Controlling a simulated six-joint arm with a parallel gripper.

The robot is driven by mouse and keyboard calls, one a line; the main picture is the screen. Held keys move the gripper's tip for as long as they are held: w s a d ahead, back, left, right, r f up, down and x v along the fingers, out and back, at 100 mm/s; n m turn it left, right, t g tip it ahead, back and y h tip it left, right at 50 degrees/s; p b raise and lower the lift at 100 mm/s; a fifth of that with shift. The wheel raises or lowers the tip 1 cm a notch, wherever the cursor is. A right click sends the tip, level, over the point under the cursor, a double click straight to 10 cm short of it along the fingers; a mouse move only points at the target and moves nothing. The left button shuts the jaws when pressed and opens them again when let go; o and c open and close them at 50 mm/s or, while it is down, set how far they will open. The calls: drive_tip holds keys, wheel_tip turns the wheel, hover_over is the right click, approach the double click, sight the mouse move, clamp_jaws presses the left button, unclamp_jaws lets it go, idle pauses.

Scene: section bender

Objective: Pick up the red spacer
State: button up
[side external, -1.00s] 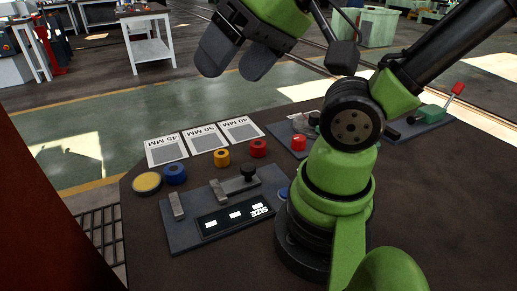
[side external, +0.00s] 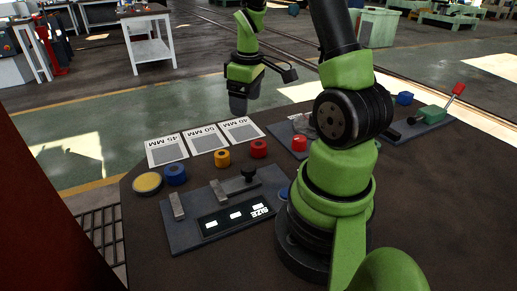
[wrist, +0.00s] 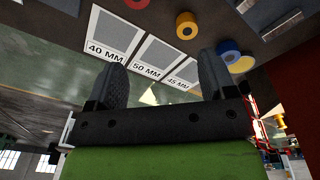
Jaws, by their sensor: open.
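The red spacer (side external: 259,148) is a short dark-red ring on the dark bench top, beside the 40 MM card (side external: 241,129). It also shows at the top edge of the wrist view (wrist: 136,4), partly cut off. My gripper (side external: 238,104) hangs in the air beyond the cards, above and behind the spacer, fingers pointing down. In the wrist view its two fingers (wrist: 161,75) are apart with nothing between them.
An orange spacer (side external: 222,158), a blue spacer (side external: 175,174) and a yellow-topped disc (side external: 147,183) stand left of the red one. The size gauge (side external: 222,213) lies in front. A bright red cylinder (side external: 299,144) sits to the right, near my arm.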

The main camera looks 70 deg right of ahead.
drive_tip(key=g, duration=0.1)
approach(258, 143)
drive_tip(key=shift+s+a+f+n+y, duration=0.1)
drive_tip(key=shift+s+f+n+y, duration=0.05)
drive_tip(key=shift+s+n+y, duration=0.2)
wheel_tip(258, 143, down, 4)
drive_tip(key=shift+r, duration=0.2)
drive_tip(key=shift+w+d+f, duration=0.15)
drive_tip(key=shift+f, duration=1.4)
drive_tip(key=shift+w+d+f, duration=0.1)
drive_tip(key=shift+f, duration=1.5)
drive_tip(key=c, duration=1.1)
drive_tip(key=shift+r, duration=0.1)
